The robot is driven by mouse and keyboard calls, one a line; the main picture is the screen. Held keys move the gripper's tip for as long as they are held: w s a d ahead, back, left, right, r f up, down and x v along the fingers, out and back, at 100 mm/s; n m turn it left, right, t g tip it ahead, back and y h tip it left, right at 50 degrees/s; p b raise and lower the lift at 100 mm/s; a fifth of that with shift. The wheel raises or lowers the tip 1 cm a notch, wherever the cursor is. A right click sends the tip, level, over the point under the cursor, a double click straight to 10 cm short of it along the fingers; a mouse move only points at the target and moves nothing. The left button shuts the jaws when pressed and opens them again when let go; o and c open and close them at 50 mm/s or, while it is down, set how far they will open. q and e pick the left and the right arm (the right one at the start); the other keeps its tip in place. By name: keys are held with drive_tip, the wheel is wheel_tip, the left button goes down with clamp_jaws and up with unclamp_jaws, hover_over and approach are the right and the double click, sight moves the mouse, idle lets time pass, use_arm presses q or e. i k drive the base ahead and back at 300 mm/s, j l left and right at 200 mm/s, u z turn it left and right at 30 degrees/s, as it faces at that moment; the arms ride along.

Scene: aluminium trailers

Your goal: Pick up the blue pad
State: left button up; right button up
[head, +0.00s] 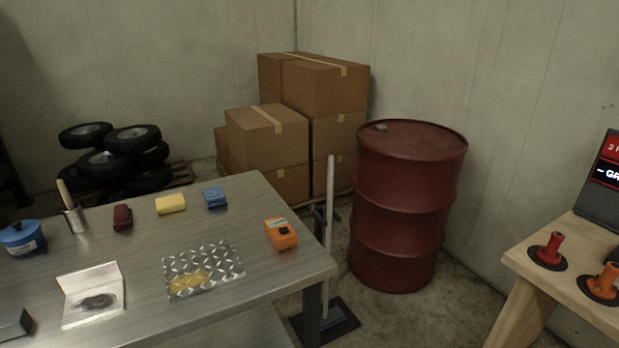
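The blue pad (214,197) is a small blue block lying on the grey metal table (225,325), near its far edge. A yellow pad (171,204) lies just left of it, and a dark red pad (122,217) lies further left. The three are apart from each other. Nothing covers the blue pad. Neither of my grippers shows in the head view.
An orange device (281,233), a diamond-plate piece (203,270) with a yellow patch, a bent metal sheet (92,294), a blue-lidded pot (22,238) and a brush cup (75,217) are on the table. A red drum (402,205) and cardboard boxes (265,135) stand beyond.

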sight(214, 196)
drive_tip(key=i+l+z, duration=0.2)
drive_tip(key=z, duration=0.25)
drive_tip(key=i+l+z, duration=0.15)
drive_tip(key=z, duration=0.25)
drive_tip(key=i+z, duration=0.45)
drive_tip(key=i+u, duration=0.2)
drive_tip(key=i, duration=0.15)
drive_tip(key=i+l+u, duration=0.15)
drive_tip(key=i+u, duration=0.15)
drive_tip(key=u, duration=0.3)
drive_tip(key=i+l+u, duration=0.1)
drive_tip(key=u, duration=0.35)
drive_tip(key=i+l+u, duration=0.15)
drive_tip(key=u, duration=0.25)
drive_tip(key=i+l+u, duration=0.2)
drive_tip(key=u, duration=0.25)
